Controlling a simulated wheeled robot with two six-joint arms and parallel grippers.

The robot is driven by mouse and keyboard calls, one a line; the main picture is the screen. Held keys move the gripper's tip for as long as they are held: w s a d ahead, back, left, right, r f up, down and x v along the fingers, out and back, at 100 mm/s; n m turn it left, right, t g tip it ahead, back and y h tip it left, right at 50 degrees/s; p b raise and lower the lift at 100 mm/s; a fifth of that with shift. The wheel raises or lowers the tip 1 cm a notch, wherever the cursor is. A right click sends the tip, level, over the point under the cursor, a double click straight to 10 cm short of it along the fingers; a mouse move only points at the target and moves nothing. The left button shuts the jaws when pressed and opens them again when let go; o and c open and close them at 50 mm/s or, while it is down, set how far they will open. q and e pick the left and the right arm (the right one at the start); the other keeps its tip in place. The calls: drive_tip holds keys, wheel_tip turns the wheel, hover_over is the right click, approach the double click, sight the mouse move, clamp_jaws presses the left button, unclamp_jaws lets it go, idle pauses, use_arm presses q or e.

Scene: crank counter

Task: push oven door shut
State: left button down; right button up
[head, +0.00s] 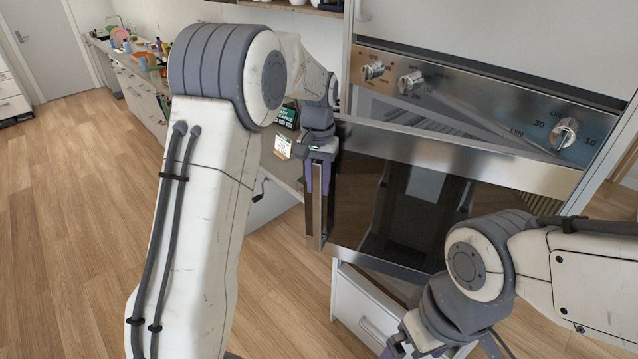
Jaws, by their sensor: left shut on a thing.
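The oven door (400,205) has a steel top band and dark reflective glass. It stands ajar, with a gap above its top edge that is wider at the left and narrows to the right. A vertical metal handle (317,228) runs along its left edge. My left gripper (318,182) points down at the upper part of this handle, its purple fingers closed around it. The hand partly hides the handle's top. My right gripper (440,346) is low at the bottom edge of the picture, below the door and apart from it; its fingertips are cut off.
A steel control panel (480,100) with several knobs is above the door. A white drawer (368,315) is below it. A counter with small boxes (284,146) stands behind my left arm. Wooden floor (80,200) is clear at the left.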

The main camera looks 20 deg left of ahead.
use_arm(q)
drive_tip(key=shift+w, duration=0.4)
use_arm(e)
drive_tip(key=shift+w+d, duration=0.1)
drive_tip(key=shift+w, duration=0.25)
use_arm(q)
drive_tip(key=c, duration=0.6)
unclamp_jaws()
drive_tip(key=shift+c, duration=0.2)
drive_tip(key=shift+s, duration=0.1)
drive_tip(key=shift+r, duration=0.1)
drive_tip(key=shift+r, duration=0.25)
wheel_tip(320, 180, up, 8)
drive_tip(key=shift+r+b, duration=0.1)
drive_tip(key=shift+b, duration=0.95)
drive_tip(key=shift+r, duration=0.85)
use_arm(e)
drive_tip(key=shift+f, duration=1.1)
